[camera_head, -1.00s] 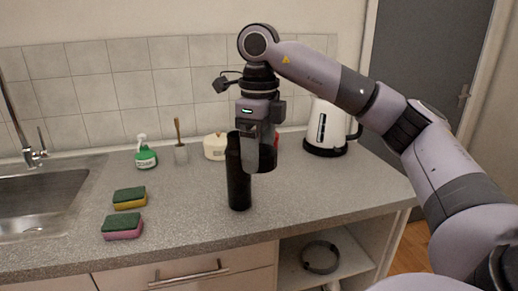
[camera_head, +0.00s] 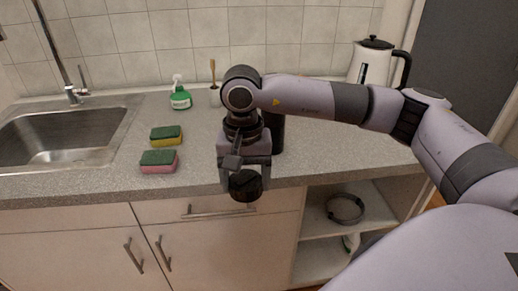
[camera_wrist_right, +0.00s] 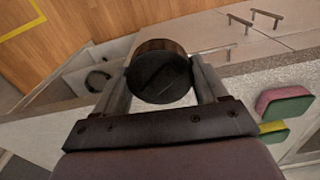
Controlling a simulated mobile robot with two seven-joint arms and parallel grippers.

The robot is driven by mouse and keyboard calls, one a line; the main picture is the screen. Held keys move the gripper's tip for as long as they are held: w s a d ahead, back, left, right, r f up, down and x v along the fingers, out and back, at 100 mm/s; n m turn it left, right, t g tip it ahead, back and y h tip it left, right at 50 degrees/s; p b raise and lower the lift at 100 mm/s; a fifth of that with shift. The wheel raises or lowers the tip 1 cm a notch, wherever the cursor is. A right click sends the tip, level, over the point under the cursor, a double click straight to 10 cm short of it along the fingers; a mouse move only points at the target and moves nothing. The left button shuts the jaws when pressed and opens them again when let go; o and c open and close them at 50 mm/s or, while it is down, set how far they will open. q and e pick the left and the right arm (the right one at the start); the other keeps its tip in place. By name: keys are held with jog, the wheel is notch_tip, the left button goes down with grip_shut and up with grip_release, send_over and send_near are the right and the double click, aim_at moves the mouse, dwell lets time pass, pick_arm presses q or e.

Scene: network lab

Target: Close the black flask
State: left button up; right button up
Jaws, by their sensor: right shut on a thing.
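The black flask (camera_head: 277,132) stands upright on the counter in the head view, mostly hidden behind my right arm and gripper. My right gripper (camera_head: 245,181) points down and is shut on a round black lid (camera_head: 245,188). The lid is apart from the flask, held in front of it near the counter's front edge. In the right wrist view the lid (camera_wrist_right: 159,78) sits between the two fingers, its dark flat face towards the camera. The flask's top is hidden by my arm. My left gripper is not in view.
Two sponges (camera_head: 160,161) lie on the counter (camera_head: 100,186) left of my gripper, with the sink (camera_head: 60,135) beyond. A green bottle (camera_head: 180,97) and a brush holder (camera_head: 215,97) stand at the back. A white kettle (camera_head: 372,62) is at the back right. An open shelf (camera_head: 325,225) is below.

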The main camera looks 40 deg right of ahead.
jog(key=a+f+n, duration=0.1)
jog(key=n, duration=0.1)
jog(key=s+a+f+n, duration=0.1)
jog(key=n, duration=0.1)
jog(key=a+f+n, duration=0.1)
jog(key=n, duration=0.1)
jog(key=shift+s+a+f+n, duration=0.25)
jog(key=shift+s+f+n, duration=0.05)
